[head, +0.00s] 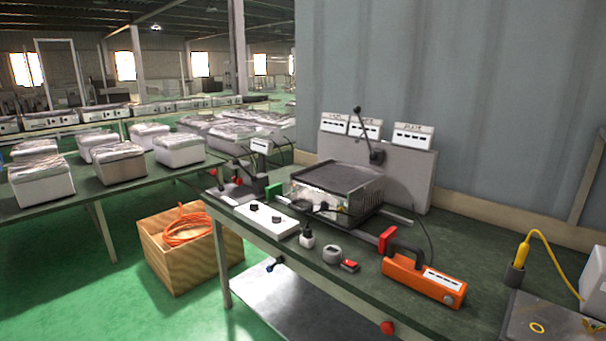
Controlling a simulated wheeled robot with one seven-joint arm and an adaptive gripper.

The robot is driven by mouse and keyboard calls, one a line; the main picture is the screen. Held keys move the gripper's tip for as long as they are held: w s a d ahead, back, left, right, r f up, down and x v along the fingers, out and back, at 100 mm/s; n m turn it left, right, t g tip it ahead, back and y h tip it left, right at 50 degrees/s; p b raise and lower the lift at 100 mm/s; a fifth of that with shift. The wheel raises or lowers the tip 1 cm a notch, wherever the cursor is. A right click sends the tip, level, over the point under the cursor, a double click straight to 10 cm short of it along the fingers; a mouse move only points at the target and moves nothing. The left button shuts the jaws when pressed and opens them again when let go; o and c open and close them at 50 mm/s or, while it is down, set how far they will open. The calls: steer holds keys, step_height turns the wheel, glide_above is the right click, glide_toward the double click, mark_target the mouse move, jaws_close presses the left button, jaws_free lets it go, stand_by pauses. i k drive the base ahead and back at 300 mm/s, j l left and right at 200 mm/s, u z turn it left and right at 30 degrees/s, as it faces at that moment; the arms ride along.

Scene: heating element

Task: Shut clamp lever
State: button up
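A dark lever with a ball knob (365,132) stands raised and tilted at the grey upright panel (405,172), behind a metal box with a dark flat top (338,182). Small red-knobbed handles (237,181) stand on a dark fixture at the left end of the workbench. I cannot tell for sure which of these is the clamp lever. A red block (387,238) and a green block (273,190) sit at opposite sides of the metal box. My gripper is not in view.
The green workbench (440,240) holds an orange tool (424,280), a white panel with black knobs (267,218) and small parts. A yellow-handled tool (521,254) stands at right. A wooden crate (178,262) with orange cable is on the floor, left of the bench.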

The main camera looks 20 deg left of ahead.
mark_target(216, 178)
steer(key=u, duration=1.35)
steer(key=i+j+u, duration=0.15)
steer(key=i, duration=1.35)
steer(key=i+j+u, duration=0.1)
steer(key=i, duration=1.4)
steer(key=j, duration=0.1)
